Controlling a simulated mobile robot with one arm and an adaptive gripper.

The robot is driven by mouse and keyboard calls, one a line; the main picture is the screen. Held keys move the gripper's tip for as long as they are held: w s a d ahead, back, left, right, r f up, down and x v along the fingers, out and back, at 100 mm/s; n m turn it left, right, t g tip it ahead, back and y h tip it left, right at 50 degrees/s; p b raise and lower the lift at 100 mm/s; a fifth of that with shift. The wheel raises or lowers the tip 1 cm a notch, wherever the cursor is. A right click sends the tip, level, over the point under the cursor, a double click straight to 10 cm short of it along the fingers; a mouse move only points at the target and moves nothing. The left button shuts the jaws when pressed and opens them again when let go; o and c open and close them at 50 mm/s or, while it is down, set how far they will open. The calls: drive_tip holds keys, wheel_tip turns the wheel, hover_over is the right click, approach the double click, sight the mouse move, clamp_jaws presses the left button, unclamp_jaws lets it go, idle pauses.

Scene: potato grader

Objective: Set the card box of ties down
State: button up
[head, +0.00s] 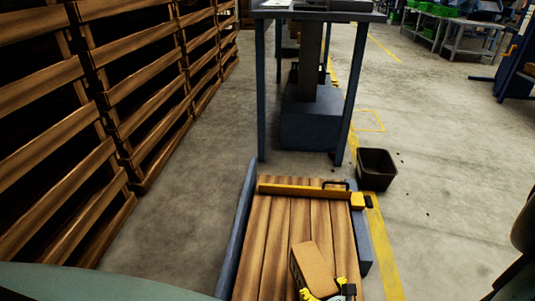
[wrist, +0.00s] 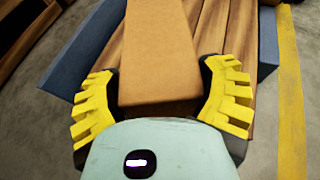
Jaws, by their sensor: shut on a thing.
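The card box of ties (head: 314,268) is a plain brown carton. In the head view it is low in the middle, over the wooden slatted top of a low platform (head: 262,235). My gripper (head: 328,292) has yellow ribbed fingers and is at the near end of the box. In the wrist view the box (wrist: 160,60) lies between the two fingers of my gripper (wrist: 162,100), which is shut on it. I cannot tell whether the underside of the box touches the slats.
The platform has a yellow bar (head: 300,190) across its far end and blue side rails (head: 237,225). A black bin (head: 376,168) stands on the floor at right. A tall blue-legged table (head: 262,90) stands beyond. Stacked wooden crates (head: 60,130) line the left.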

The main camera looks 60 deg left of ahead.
drive_tip(key=w+a+f+b, duration=0.2)
drive_tip(key=w+b, duration=0.2)
drive_tip(key=w, duration=0.3)
drive_tip(key=w+a+f+b, duration=0.3)
drive_tip(key=w+b, duration=0.2)
drive_tip(key=w, duration=0.2)
drive_tip(key=shift+w, duration=0.5)
drive_tip(key=o, duration=1.2)
drive_tip(key=p+v, duration=0.6)
drive_tip(key=v, duration=0.6)
drive_tip(key=shift+p, duration=0.35)
